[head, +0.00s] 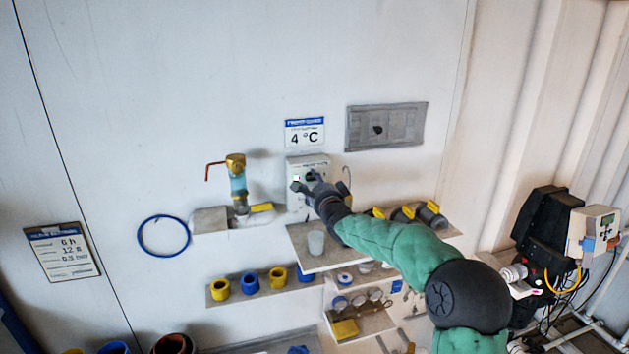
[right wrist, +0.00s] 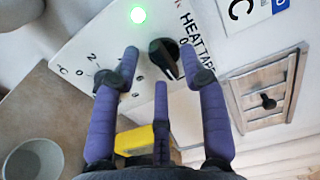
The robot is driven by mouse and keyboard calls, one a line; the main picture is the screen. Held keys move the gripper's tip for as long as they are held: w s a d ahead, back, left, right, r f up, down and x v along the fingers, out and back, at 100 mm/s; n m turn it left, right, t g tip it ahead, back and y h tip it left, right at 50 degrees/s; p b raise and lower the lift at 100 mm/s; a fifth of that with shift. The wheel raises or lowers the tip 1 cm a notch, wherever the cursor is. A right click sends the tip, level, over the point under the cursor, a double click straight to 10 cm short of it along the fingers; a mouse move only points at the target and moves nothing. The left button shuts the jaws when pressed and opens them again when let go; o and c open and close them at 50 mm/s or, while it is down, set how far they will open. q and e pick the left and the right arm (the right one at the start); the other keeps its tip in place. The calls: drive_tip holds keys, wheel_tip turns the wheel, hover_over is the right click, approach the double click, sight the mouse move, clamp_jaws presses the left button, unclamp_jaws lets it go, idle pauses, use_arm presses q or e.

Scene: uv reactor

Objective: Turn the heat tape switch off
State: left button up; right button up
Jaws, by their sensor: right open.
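The heat tape control box (head: 308,162) is a white panel on the wall below the "4 °C" sign. In the right wrist view its face (right wrist: 105,42) reads "HEAT TAPE", with a temperature scale beside it. The black heat tape switch (right wrist: 163,58) is a rotary knob with a pale pointer line. A green light (right wrist: 138,14) is lit near it, also visible in the head view (head: 296,178). My right gripper (head: 306,186) is open at the box, its purple fingers (right wrist: 158,68) spread around the knob. I cannot tell whether they touch it. My left gripper is out of view.
A shelf (head: 303,252) with a white cup (head: 316,243) sits just below my right gripper. Left is a brass valve (head: 236,165) with pipework; yellow-handled valves (head: 402,213) are at right. A grey wall panel (head: 386,126) is up right.

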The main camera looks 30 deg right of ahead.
drive_tip(key=shift+w+d, duration=0.1)
drive_tip(key=shift+w, duration=0.2)
drive_tip(key=shift+s, duration=0.1)
clamp_jaws()
